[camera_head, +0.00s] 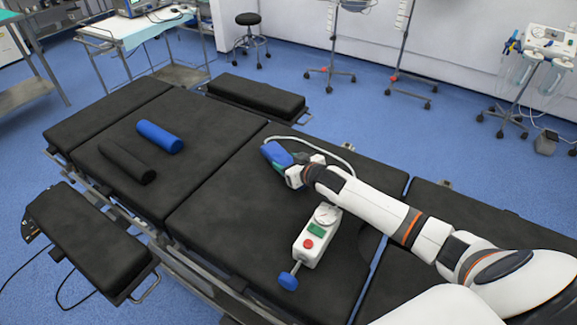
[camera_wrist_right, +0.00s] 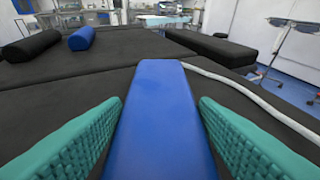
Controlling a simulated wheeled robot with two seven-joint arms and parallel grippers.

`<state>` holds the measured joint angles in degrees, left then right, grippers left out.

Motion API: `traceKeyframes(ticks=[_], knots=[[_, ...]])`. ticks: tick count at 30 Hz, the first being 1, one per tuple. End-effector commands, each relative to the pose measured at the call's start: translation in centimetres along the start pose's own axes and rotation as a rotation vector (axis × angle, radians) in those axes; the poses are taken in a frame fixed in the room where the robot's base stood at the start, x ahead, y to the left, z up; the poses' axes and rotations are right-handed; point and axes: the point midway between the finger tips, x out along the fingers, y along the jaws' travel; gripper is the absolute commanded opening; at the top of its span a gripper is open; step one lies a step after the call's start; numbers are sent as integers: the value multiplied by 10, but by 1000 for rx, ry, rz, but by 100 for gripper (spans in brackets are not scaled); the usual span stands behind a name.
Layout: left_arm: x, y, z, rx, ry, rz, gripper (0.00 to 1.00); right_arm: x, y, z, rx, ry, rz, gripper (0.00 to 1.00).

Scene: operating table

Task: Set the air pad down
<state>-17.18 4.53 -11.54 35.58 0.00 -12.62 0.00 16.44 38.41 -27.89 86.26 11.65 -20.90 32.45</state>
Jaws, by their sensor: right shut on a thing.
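The air pad is the blue slab (camera_head: 275,152) near the far edge of the operating table's middle section in the head view. In the wrist view the blue pad (camera_wrist_right: 160,110) runs straight ahead between the two green ribbed fingers. My right gripper (camera_head: 290,168) is shut on it; its fingers show at both sides of the pad in the wrist view. The pad is low over the black table surface (camera_head: 225,205); I cannot tell whether it touches. A white tube (camera_head: 335,155) runs beside it. My left gripper is not in view.
A white gauge unit (camera_head: 317,238) with a blue knob (camera_head: 288,281) lies in front of my right forearm. A blue roll (camera_head: 159,137) and a black roll (camera_head: 127,161) lie to the left. The black surface between the rolls and the pad is clear.

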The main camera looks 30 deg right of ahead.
Motion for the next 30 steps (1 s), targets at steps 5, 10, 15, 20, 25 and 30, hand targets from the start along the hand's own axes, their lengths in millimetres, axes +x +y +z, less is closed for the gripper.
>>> traceKeyframes(ticks=[5,10,15,20,25,30], knots=[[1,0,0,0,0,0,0,4,0,-10,-1,-2,1,27],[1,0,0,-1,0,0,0,4,0,-10,-1,-2,0,27],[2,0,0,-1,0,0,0,5,0,-12,-1,0,0,67],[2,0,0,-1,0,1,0,5,0,-12,-1,0,0,76],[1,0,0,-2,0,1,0,4,0,-12,-1,0,0,76],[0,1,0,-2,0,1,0,-6,0,-11,0,2,0,76]])
